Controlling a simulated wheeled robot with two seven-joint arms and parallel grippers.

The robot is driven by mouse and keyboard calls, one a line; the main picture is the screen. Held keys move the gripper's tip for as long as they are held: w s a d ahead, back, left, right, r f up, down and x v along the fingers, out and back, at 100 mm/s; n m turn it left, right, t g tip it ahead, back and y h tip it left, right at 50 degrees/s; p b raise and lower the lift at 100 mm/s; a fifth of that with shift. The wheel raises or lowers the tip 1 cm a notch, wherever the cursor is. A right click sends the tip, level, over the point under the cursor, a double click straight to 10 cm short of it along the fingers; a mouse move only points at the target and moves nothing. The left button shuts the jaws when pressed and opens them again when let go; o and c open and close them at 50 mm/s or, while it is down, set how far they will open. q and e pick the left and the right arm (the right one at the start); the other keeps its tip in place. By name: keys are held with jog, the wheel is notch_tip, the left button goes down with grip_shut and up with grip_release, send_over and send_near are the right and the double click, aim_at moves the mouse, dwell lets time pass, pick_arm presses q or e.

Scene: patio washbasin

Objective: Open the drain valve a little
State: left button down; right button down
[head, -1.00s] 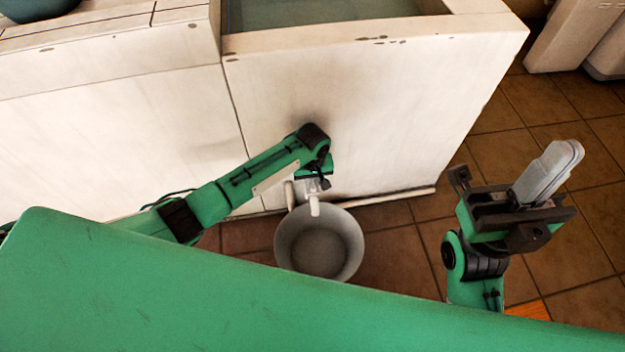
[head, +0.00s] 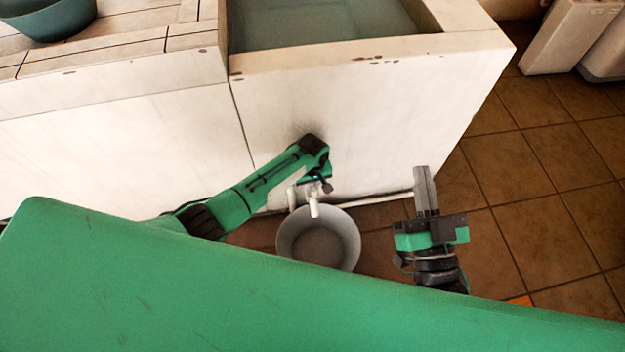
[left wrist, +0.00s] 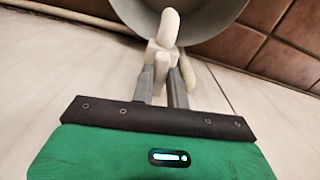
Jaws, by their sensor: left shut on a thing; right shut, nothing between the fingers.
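The drain valve is a white fitting low on the white basin wall, and its spout (head: 314,211) points down over the bucket. In the left wrist view the pale valve (left wrist: 166,45) stands between my left fingers, with the bucket behind it. My left gripper (head: 312,186) is shut on the valve; its fingers (left wrist: 162,85) show on both sides of the pale part. Which part of the valve they hold is hard to tell. My right gripper (head: 425,180) is shut and empty, to the right of the bucket and apart from the wall.
A grey bucket (head: 343,255) stands on the tiled floor under the spout. The basin (head: 372,75) above holds water. A white pipe (head: 385,200) runs along the wall's foot. A teal bowl (head: 50,25) sits at upper left.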

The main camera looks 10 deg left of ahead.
aim_at(314, 187)
pick_arm(q)
jog(key=p, duration=0.1)
jog(key=n+p, duration=0.1)
jog(key=p, duration=0.1)
jog(key=shift+d+r+n, duration=0.2)
jog(key=shift+n, duration=0.1)
jog(key=shift+f, duration=0.15)
pick_arm(e)
jog(key=s+a+f+g+h, duration=0.1)
jog(key=s+f+g, duration=0.3)
jog(key=f+g, duration=0.4)
jog(key=shift+s+a+f, duration=0.3)
jog(key=shift+a+f, duration=0.1)
jog(key=shift+f, duration=1.55)
pick_arm(q)
jog(key=c, duration=1.4)
grip_release()
jog(key=shift+s, duration=0.1)
pick_arm(e)
jog(key=shift+r, duration=0.1)
